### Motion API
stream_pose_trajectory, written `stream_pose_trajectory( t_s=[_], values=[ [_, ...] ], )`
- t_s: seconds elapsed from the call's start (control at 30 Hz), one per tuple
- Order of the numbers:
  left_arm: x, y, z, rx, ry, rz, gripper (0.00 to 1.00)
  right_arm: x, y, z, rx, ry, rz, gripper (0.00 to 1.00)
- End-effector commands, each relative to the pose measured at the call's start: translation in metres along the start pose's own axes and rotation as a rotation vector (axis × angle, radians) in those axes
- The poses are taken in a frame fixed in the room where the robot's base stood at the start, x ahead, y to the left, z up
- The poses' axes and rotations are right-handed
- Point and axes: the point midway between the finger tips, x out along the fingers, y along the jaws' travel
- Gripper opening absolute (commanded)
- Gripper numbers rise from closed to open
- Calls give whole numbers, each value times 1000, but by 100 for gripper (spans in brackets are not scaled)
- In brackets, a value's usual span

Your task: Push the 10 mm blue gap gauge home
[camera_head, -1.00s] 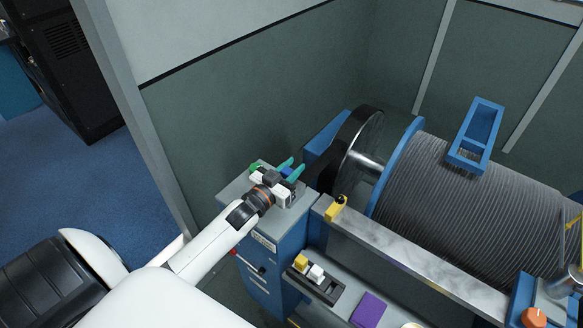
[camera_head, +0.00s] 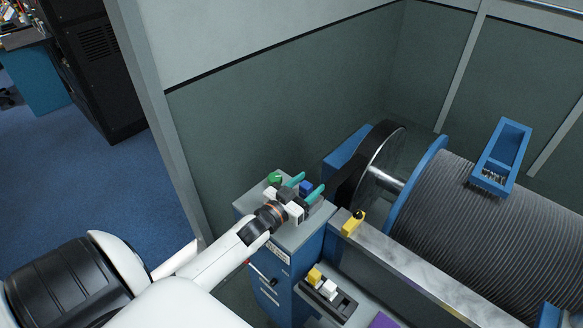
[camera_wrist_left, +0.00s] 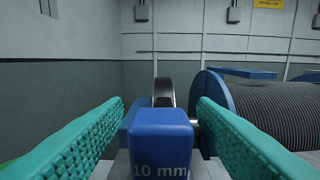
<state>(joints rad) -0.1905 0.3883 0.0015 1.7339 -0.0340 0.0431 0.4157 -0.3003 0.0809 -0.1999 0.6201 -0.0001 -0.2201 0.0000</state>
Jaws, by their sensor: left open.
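The blue gap gauge (camera_wrist_left: 160,145) is a blue block marked "10 mm" on its near face in the left wrist view. It stands between my left gripper's two green fingers, with a gap on each side. In the head view the blue gauge (camera_head: 306,187) shows on top of the grey-topped cabinet, between the fingertips. My left gripper (camera_head: 307,186) is open over the cabinet top, its fingers pointing away from me toward the winch. The gauge's lower part and its seat are hidden. My right gripper is not in view.
A yellow block (camera_head: 352,223) sits on the metal rail. Yellow and white blocks (camera_head: 321,280) stand in a black holder below.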

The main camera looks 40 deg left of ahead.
Motion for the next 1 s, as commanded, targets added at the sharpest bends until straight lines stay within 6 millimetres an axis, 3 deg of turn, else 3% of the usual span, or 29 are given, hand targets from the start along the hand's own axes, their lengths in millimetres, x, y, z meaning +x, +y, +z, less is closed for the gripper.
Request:
stream_pose_trajectory(
  t_s=[0.3, 0.5, 1.0],
  values=[
    [-68, 0, -3, 0, 4, -1, 52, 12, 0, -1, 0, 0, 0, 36],
    [-95, 0, -2, 1, 1, -1, 52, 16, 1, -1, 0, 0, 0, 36],
    [-104, 0, 0, 0, -1, -1, 52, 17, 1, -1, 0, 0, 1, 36]
  ],
)
